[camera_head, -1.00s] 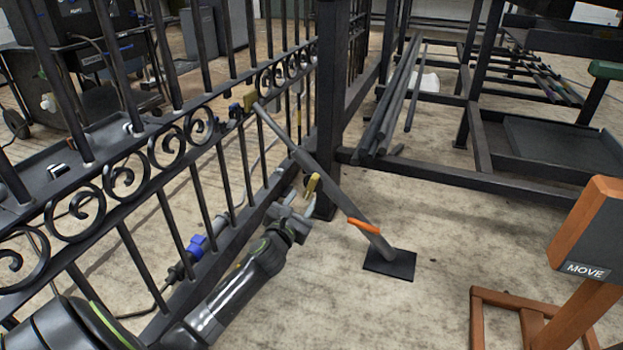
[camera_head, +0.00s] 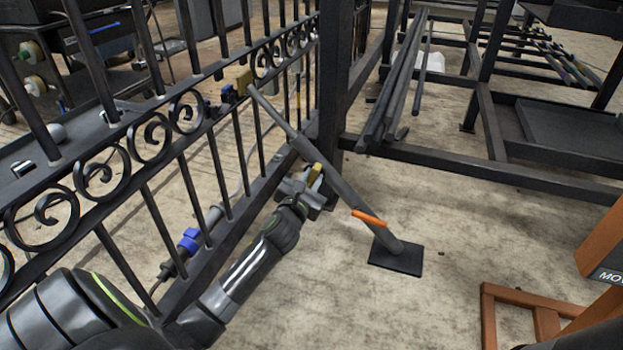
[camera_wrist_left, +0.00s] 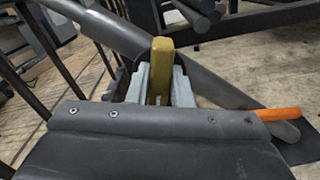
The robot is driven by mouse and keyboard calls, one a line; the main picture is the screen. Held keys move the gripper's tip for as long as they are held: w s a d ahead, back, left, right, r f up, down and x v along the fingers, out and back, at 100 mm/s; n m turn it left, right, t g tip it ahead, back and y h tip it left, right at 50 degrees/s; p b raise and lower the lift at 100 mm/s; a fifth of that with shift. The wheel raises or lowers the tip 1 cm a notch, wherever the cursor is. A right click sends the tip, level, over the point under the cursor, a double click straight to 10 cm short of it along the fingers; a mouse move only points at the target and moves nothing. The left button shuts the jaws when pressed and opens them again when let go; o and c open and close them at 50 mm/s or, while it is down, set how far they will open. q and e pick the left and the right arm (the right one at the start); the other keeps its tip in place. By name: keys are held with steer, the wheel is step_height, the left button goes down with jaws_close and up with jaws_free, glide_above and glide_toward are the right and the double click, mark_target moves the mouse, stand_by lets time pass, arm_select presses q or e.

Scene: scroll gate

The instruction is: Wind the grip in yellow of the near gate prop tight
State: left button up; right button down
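The near gate prop (camera_head: 335,186) is a grey pole slanting from a bracket on the gate down to a dark foot plate (camera_head: 396,257) on the floor. Its yellow grip (camera_head: 315,173) sticks out midway along the pole, and an orange bar (camera_head: 369,218) sits lower down. My left gripper (camera_head: 303,182) is at the yellow grip. In the left wrist view, the yellow grip (camera_wrist_left: 161,66) stands between the two light grey fingers (camera_wrist_left: 160,92), which look apart around it; firm contact is not visible. My right gripper is not in view.
The black scrollwork gate (camera_head: 150,140) runs along the left, close to my left arm. A post (camera_head: 333,80) and a dark rack with long bars (camera_head: 395,90) stand behind the prop. An orange-brown frame (camera_head: 500,300) is at lower right.

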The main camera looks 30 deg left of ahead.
arm_select(q)
jaws_close()
